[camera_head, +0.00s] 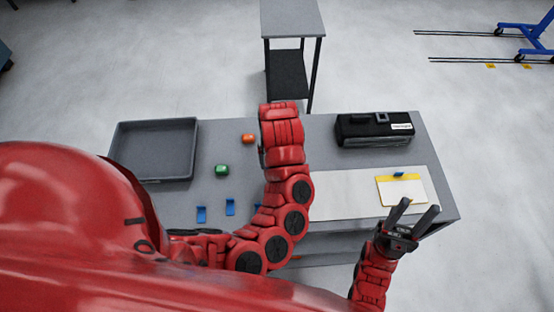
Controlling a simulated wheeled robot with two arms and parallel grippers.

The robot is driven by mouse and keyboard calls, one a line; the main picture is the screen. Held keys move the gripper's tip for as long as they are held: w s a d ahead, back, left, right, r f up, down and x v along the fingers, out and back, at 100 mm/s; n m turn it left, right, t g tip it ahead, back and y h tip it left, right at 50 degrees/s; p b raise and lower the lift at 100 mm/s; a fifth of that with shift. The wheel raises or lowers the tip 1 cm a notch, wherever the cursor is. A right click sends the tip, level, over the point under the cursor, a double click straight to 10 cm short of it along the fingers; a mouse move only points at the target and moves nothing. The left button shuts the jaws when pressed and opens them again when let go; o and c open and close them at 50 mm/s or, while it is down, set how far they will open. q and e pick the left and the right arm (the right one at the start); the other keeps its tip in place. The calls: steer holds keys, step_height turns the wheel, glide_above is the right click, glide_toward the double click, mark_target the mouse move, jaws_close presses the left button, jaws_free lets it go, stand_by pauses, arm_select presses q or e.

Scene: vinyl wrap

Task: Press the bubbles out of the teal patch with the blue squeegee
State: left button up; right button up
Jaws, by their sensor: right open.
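No teal patch can be made out; my arm in the middle hides part of the table. Small blue pieces stand near the table's front edge, one at the left (201,214) and one beside it (230,207); another is partly behind my arm. A further small blue piece (398,174) is at the yellow strip of a white-and-yellow card (404,192). I cannot tell which blue piece is the squeegee. My right gripper (420,206) is open and empty, at the table's front right, just in front of the card. My left gripper is not visible.
The grey table (215,132) holds a grey tray (115,160) at the left, an orange piece (248,139), a green piece (221,170) and a black case (374,130) at the back right. A pale sheet (345,190) lies right of my arm. A stand (292,22) is behind.

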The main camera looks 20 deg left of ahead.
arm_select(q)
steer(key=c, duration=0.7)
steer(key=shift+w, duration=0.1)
